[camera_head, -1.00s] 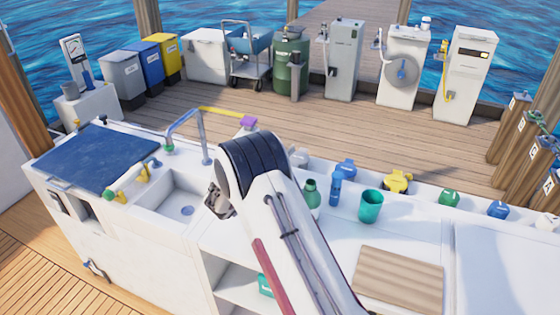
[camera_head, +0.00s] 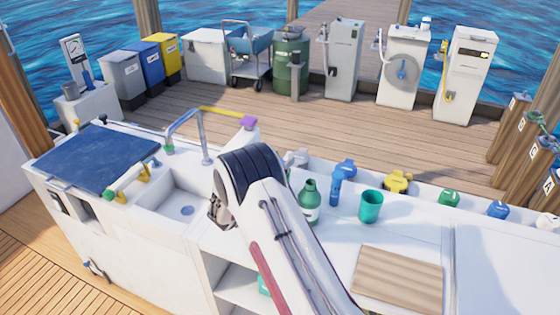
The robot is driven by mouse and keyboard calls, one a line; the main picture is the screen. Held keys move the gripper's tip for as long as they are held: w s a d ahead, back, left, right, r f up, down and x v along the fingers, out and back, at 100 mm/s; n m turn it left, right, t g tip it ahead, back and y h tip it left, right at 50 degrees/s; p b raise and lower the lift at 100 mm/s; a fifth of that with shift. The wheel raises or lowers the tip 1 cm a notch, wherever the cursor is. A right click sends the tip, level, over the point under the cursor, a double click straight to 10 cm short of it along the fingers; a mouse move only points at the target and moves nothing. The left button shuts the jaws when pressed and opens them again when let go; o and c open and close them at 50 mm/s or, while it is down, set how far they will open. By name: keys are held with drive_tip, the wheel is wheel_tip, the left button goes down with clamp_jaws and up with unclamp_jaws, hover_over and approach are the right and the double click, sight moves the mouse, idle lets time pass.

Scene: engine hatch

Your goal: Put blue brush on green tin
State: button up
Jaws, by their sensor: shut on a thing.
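The green tin (camera_head: 371,206) seems to be the open teal cup standing upright on the white counter, right of my arm. A slim upright blue thing (camera_head: 336,188) stands left of it; whether this is the blue brush I cannot tell. My gripper (camera_head: 217,208) shows only as a small dark part at the left of my arm, near the sink's right edge. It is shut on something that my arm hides. The gripper is well left of the green tin.
A green bottle (camera_head: 309,202) stands close beside my arm. A ribbed beige board (camera_head: 399,279) lies at the front. Blue (camera_head: 345,168), yellow (camera_head: 398,181) and green (camera_head: 449,197) fittings line the back ledge. A sink (camera_head: 178,207) with a tap lies left. Counter right of the tin is clear.

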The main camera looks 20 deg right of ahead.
drive_tip(key=shift+f, duration=0.1)
idle(0.3)
drive_tip(key=o, duration=1.1)
drive_tip(key=shift+o, duration=0.2)
drive_tip(key=shift+a, duration=0.1)
drive_tip(key=v, duration=1.1)
drive_tip(key=shift+s+a, duration=0.25)
drive_tip(key=shift+s, duration=0.1)
drive_tip(key=shift+d+r, duration=0.1)
drive_tip(key=shift+r, duration=0.1)
